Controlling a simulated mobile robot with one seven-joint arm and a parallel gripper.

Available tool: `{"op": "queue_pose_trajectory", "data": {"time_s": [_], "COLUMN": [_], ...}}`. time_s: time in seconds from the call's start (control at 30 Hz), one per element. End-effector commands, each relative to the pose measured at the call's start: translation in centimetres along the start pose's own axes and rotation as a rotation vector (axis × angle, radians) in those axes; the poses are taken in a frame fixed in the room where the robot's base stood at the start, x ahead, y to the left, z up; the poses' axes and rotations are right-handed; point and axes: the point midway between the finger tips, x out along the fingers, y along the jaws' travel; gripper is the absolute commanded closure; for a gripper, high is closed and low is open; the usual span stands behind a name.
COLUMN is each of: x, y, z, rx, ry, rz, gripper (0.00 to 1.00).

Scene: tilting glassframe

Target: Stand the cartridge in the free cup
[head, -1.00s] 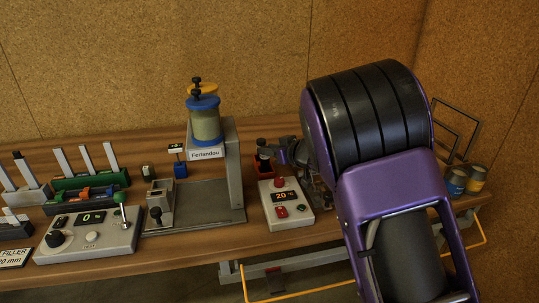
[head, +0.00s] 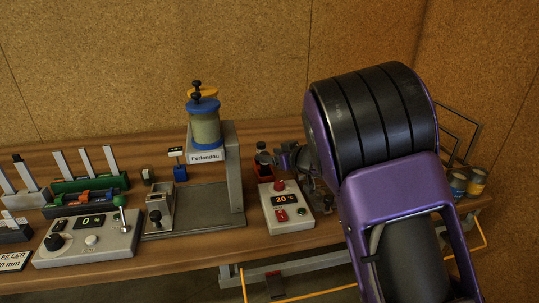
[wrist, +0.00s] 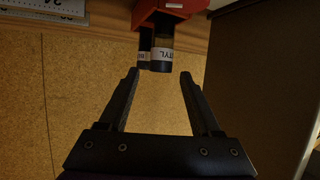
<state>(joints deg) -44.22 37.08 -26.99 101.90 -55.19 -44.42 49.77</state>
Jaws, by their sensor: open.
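In the wrist view, a dark cartridge (wrist: 162,54) with a white label ending in "TYL" projects from a red holder (wrist: 172,7). A second dark labelled cartridge (wrist: 144,52) is partly hidden beside it. My gripper (wrist: 159,74) is open and empty; the cartridge ends lie close to the gap between its fingertips, without visible contact. In the head view, my gripper (head: 290,158) is beside the red holder (head: 264,171), where a dark cartridge top (head: 261,147) shows. I cannot identify a free cup in either view.
A control box (head: 285,208) with red buttons stands in front of the red holder. A dispenser stand (head: 234,170) with a blue-lidded jar is to the left. Cans (head: 476,181) stand at the right, partly behind my arm. The cork wall is close behind the bench.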

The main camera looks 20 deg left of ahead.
Motion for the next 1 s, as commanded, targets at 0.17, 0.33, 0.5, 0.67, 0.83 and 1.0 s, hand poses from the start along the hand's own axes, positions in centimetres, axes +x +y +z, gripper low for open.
{"op": "queue_pose_trajectory", "data": {"time_s": [0.17,0.33,0.5,0.67,0.83,1.0], "x": [-3.8,-7.4,-9.9,-11.0,-11.1,-11.1], "y": [0.1,0.1,0.1,0.0,0.0,0.0], "z": [-0.3,-0.2,-0.1,0.0,0.0,0.0], "rx": [0.004,0.004,0.003,0.002,0.001,0.004], "ry": [0.004,0.003,0.002,0.001,0.001,0.001], "rz": [0.002,0.003,0.002,0.0,0.0,0.001], "gripper": [0.35,0.35,0.35,0.35,0.35,0.35]}}
